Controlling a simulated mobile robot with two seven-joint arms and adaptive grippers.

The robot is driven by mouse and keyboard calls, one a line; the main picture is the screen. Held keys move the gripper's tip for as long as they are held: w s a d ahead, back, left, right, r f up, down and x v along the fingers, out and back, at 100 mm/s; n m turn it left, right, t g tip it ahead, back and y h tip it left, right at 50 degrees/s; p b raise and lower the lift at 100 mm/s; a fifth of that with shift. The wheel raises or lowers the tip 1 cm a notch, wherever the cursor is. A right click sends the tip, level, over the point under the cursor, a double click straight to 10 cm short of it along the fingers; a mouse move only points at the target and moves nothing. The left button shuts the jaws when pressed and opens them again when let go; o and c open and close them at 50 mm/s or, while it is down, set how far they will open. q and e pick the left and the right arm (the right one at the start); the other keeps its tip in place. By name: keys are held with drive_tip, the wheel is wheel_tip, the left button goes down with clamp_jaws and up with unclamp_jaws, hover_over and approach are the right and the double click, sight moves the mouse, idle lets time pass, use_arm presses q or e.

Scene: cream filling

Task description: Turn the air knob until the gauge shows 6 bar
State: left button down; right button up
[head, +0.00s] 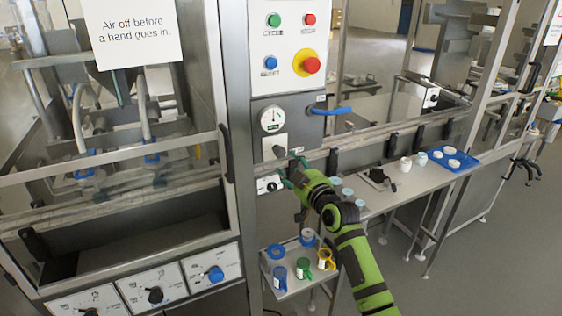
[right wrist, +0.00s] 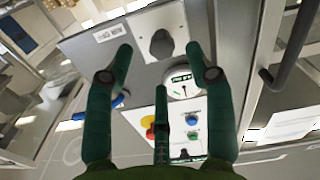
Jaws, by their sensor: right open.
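The air knob (head: 278,151) is a dark round knob on a pale plate on the machine's grey column. It shows in the right wrist view (right wrist: 161,44), beyond the fingertips and between their lines. The round white gauge (head: 272,119) sits just above the knob; it also shows in the right wrist view (right wrist: 183,84). Its needle is too small to read. My right gripper (head: 291,168) is open and empty, with green fingers, just below and right of the knob. In the right wrist view its fingers (right wrist: 160,62) stand apart, not visibly touching the knob. My left gripper is out of view.
A button panel (head: 290,42) is above the gauge. A blue handle (head: 330,111) juts out to the right. A smaller switch plate (head: 269,184) lies below the knob. A low shelf (head: 290,288) holds several cups and rings. A glazed guard (head: 110,180) stands left.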

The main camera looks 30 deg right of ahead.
sight(282, 154)
drive_tip(key=shift+w+r, duration=0.4)
drive_tip(key=shift+r, duration=0.2)
drive_tip(key=shift+w+f+p, duration=0.15)
drive_tip(key=shift+w+p, duration=0.35)
drive_tip(key=shift+w, duration=2.6)
clamp_jaws()
